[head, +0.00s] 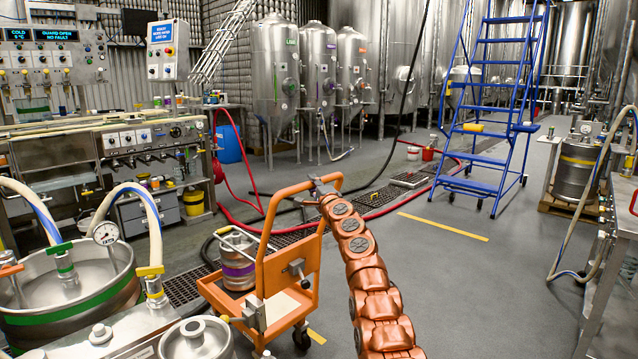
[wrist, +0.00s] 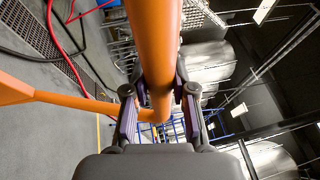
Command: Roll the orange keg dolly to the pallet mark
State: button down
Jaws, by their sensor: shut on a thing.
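The orange keg dolly (head: 308,252) stands on the floor in the lower middle of the head view, carrying a small steel keg (head: 238,270) with a purple band. My gripper (head: 323,187) is at the top right of its tall handle. In the wrist view my gripper (wrist: 161,86) is shut around the orange handle bar (wrist: 152,35), one finger on each side. Yellow stripes lie on the floor, a long one (head: 443,226) right of my arm and a short piece (head: 316,337) by the dolly's wheel. I cannot tell which belongs to the pallet mark.
A floor drain grate (head: 375,197) and a red hose (head: 236,221) lie behind the dolly. Large kegs (head: 70,285) crowd the left front. A blue ladder (head: 480,140) stands at the back. A keg on a wooden pallet (head: 558,207) is at right. The grey floor between is clear.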

jog(key=shift+w+a, duration=0.4)
jog(key=shift+a, duration=0.2)
jog(key=c, duration=1.2)
grip_release()
jog(key=shift+w, duration=0.1)
jog(key=shift+o, duration=1.4)
